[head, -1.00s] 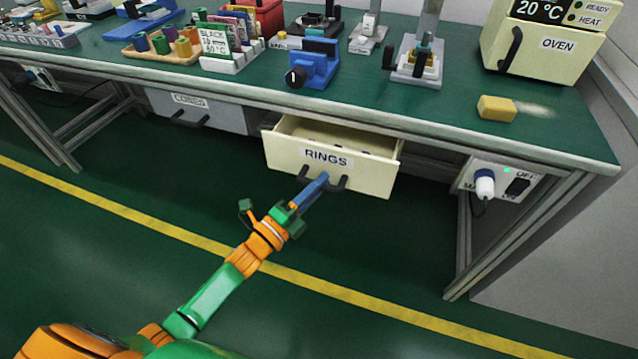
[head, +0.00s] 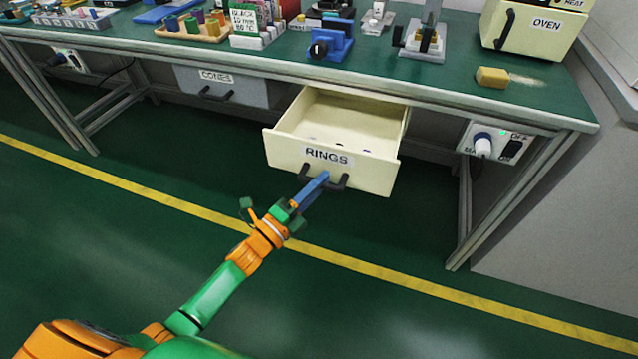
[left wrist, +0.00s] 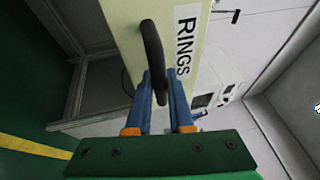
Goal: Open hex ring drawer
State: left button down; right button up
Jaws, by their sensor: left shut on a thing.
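The cream drawer labelled RINGS (head: 370,172) hangs under the bench and is pulled well out, with its inside showing. A few small dark pieces lie on its floor, too small to tell apart. Its dark bar handle (head: 339,184) is on the front below the label. My left gripper (head: 322,176) is at the handle, its blue fingers shut on it. In the left wrist view the handle (left wrist: 153,55) runs between the two blue fingers, beside the RINGS label. My right gripper is not in view.
The green bench top (head: 420,80) overhangs the drawer. A grey CONES drawer (head: 225,86) is closed to the left. A socket box (head: 495,144) and bench leg stand at right. An oven (head: 530,28) and yellow block (head: 492,77) sit on top. The floor in front is clear.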

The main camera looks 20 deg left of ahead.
pick_arm(q)
jog(key=c, duration=0.8)
grip_release()
jog(key=v, duration=0.7)
jog(key=shift+p, duration=0.3)
jog(key=shift+f, duration=0.1)
